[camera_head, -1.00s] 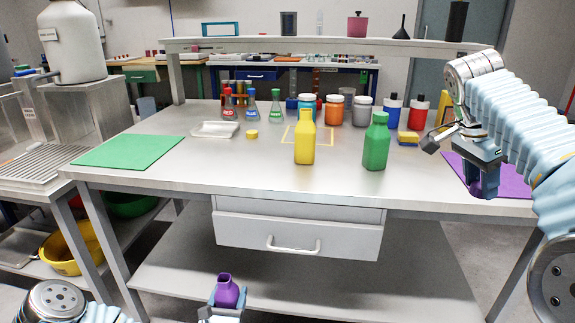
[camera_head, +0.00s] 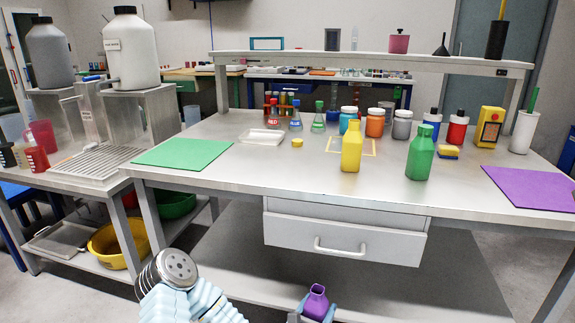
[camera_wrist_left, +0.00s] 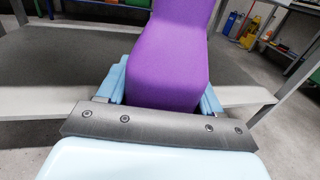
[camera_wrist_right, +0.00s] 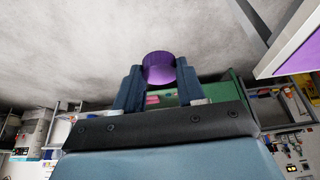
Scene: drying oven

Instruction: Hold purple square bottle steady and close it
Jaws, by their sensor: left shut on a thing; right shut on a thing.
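The purple square bottle (camera_head: 316,303) is at the bottom of the head view, in front of the bench, with its open neck showing. My left gripper (camera_head: 314,318) is shut on its body; in the left wrist view the bottle (camera_wrist_left: 168,60) fills the space between the fingers. A round purple cap (camera_wrist_right: 159,67) shows in the right wrist view. My right gripper (camera_wrist_right: 158,82) is shut on it, with the cap between the fingertips. The right gripper is not in the head view, so its distance from the bottle cannot be told.
The bench (camera_head: 230,195) carries a yellow bottle (camera_head: 352,148), a green bottle (camera_head: 420,155), a green mat (camera_head: 188,150) and a purple mat (camera_head: 530,187). A drawer (camera_head: 345,236) is under its front edge. The purple mat's middle is bare.

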